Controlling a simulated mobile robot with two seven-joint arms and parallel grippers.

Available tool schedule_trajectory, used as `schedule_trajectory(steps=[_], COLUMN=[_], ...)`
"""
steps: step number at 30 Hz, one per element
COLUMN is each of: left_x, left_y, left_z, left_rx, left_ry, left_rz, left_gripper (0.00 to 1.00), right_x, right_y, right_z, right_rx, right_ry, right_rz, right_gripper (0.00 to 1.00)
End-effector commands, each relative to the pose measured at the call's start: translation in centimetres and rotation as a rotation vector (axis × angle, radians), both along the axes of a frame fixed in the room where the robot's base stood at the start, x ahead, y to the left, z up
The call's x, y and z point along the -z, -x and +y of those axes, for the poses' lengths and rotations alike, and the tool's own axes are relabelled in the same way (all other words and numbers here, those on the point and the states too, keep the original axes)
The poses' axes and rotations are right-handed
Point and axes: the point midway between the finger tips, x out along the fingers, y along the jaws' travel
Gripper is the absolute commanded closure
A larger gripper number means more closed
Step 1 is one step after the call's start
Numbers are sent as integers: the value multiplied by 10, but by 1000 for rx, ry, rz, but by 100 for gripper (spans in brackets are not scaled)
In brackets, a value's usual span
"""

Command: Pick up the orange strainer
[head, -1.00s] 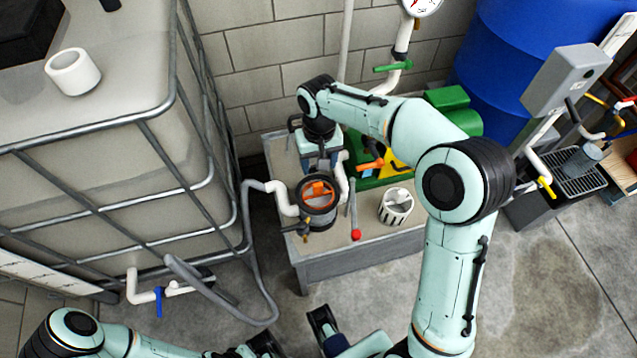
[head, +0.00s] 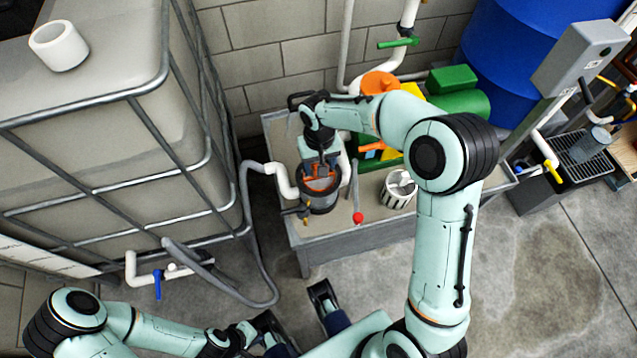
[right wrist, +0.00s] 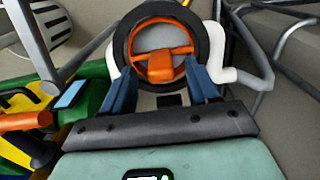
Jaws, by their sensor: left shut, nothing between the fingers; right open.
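The orange strainer (head: 319,184) sits inside a dark round housing (head: 318,201) on the bench, partly hidden by my right gripper (head: 321,165). In the right wrist view, the strainer (right wrist: 160,68) shows an orange rim and a crossbar handle inside the dark ring. My right gripper (right wrist: 160,76) is open there, its two blue fingers on either side of the lower part of the strainer, pointing at the housing. I cannot tell whether they touch it. My left gripper (head: 247,335) is shut and empty, low in the head view, well away from the bench.
A white slotted basket (head: 398,190) and a red-knobbed lever (head: 357,216) stand right of the housing. White pipes (head: 284,181) flank it. Behind are a green pump (head: 462,102) and an orange disc (head: 380,82). A caged tank (head: 110,130) fills the left.

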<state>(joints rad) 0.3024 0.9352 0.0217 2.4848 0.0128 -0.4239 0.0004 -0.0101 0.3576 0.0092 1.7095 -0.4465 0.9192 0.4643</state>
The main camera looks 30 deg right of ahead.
Motion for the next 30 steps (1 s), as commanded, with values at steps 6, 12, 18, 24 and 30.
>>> schedule_trajectory(steps=[6, 12, 18, 24, 30], left_x=[5, 5, 5, 5, 4], left_y=[-2, -2, -2, -2, -2], left_z=[0, 0, 0, 0, 0], left_rx=[-1, -2, -1, -1, -1], left_ry=[-1, -1, -1, -2, -1], left_rz=[-7, -8, -7, -7, -6], left_gripper=[100, 100, 100, 100, 100], right_x=[28, 29, 28, 28, 23], right_y=[2, 2, 2, 2, 1], right_z=[2, 2, 2, 2, 2], right_rx=[1, 1, 1, 1, 1], right_ry=[0, 0, 0, -1, -1], right_rz=[1, 0, 0, -1, -2], right_gripper=[40, 40, 86, 100, 100])
